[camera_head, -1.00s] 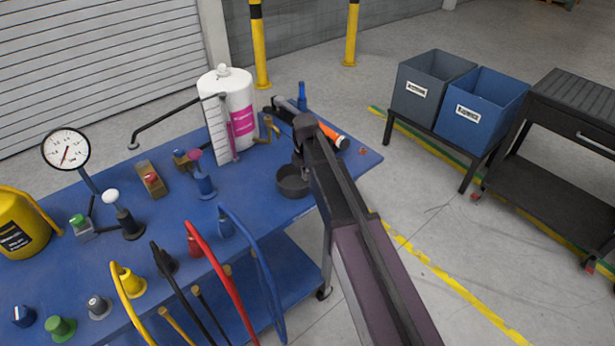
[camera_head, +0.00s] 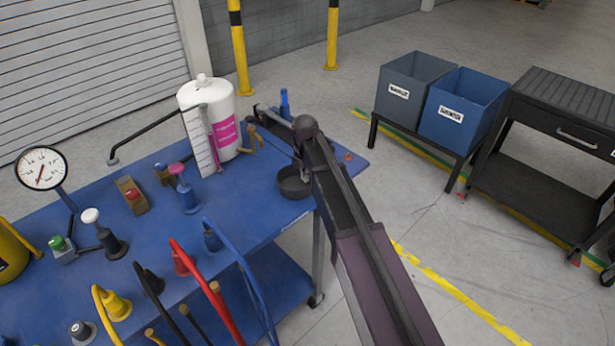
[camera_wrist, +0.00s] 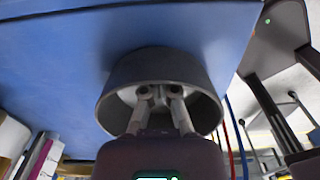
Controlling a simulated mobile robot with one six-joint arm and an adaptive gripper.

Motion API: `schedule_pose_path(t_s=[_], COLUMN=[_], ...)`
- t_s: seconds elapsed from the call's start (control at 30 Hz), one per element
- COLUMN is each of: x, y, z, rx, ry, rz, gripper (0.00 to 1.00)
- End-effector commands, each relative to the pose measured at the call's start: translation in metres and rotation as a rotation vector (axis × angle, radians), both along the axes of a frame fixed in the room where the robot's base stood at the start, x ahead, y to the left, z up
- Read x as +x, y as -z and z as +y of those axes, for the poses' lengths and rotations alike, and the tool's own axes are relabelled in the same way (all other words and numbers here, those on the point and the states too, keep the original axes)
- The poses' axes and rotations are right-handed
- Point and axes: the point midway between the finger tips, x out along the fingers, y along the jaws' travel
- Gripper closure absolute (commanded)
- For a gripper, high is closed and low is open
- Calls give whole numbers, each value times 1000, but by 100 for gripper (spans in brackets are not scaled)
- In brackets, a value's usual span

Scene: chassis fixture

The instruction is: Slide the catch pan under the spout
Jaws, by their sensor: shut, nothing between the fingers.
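The catch pan is a dark round open pan (camera_head: 290,186) on the blue bench, near its right end. In the wrist view the pan (camera_wrist: 122,75) fills the middle. My gripper (camera_head: 306,180) is at the pan's right side, partly hidden by my arm. In the wrist view my gripper (camera_wrist: 159,94) is shut and empty, its fingertips inside the pan's opening. Whether they touch its wall is unclear. A black pipe (camera_head: 145,138) with a downturned tip reaches left from the white tank (camera_head: 222,108). Brass fittings (camera_head: 250,138) are at the tank's right. I cannot tell which is the spout.
The blue bench (camera_head: 250,205) is clear just left of the pan. A graduated strip (camera_head: 200,143), a blue-based knob (camera_head: 187,196) and a red-button box (camera_head: 131,194) stand farther left. Coloured hoses (camera_head: 205,275) rise along the front. Bins (camera_head: 463,110) stand off to the right.

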Motion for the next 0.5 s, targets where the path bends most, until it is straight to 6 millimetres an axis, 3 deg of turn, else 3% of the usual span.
schedule_pose_path(t_s=[0.5], x=[-12], y=[0], z=[16], rx=[0], ry=[-4], rz=[0], gripper=[100])
